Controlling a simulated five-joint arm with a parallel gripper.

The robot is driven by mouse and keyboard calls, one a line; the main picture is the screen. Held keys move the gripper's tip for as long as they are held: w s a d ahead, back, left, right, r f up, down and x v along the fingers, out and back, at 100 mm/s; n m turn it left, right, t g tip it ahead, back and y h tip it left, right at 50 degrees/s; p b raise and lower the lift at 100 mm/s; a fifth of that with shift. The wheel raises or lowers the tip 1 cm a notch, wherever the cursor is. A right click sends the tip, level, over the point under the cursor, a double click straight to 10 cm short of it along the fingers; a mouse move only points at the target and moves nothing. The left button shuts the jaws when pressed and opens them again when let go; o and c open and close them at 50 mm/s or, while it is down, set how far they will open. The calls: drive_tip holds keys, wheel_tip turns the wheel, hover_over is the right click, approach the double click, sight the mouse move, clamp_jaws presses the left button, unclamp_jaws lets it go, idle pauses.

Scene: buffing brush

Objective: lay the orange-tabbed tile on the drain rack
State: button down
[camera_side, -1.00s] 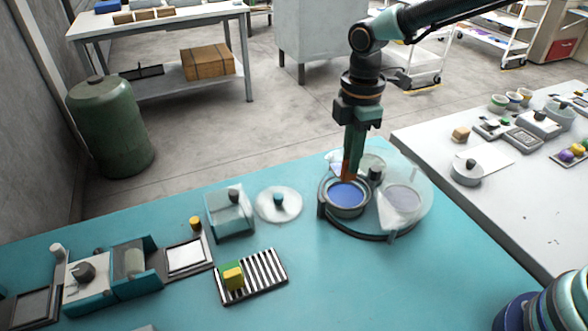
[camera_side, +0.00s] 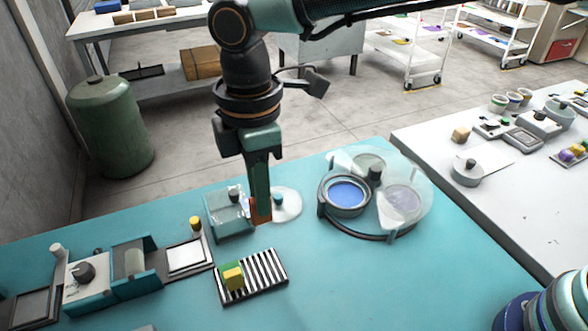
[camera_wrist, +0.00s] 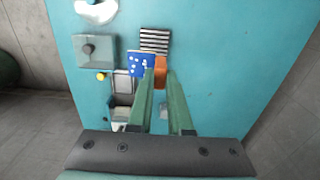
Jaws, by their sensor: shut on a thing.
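My gripper (camera_side: 259,215) is shut on the orange tab (camera_side: 262,209) and holds the tile in the air. In the wrist view the tile (camera_wrist: 140,63) is blue with white spots, left of the orange tab (camera_wrist: 160,72) between my fingertips (camera_wrist: 162,75). The striped black-and-white drain rack (camera_side: 268,269) lies on the teal table, nearer the side camera than my gripper. A green block (camera_side: 229,268) and a yellow block (camera_side: 233,279) show at its left end. In the wrist view the tile hides part of the rack (camera_wrist: 155,37).
The round station (camera_side: 373,236) with a blue-filled bowl (camera_side: 347,194) is to the right. A yellow-knobbed tray (camera_side: 186,256) is left of the rack. The table right of the rack is clear.

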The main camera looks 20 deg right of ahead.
wheel_tip(320, 180, down, 15)
drive_tip(key=shift+f, duration=0.1)
idle(0.4)
drive_tip(key=c, duration=0.8)
unclamp_jaws()
drive_tip(key=shift+c, duration=0.2)
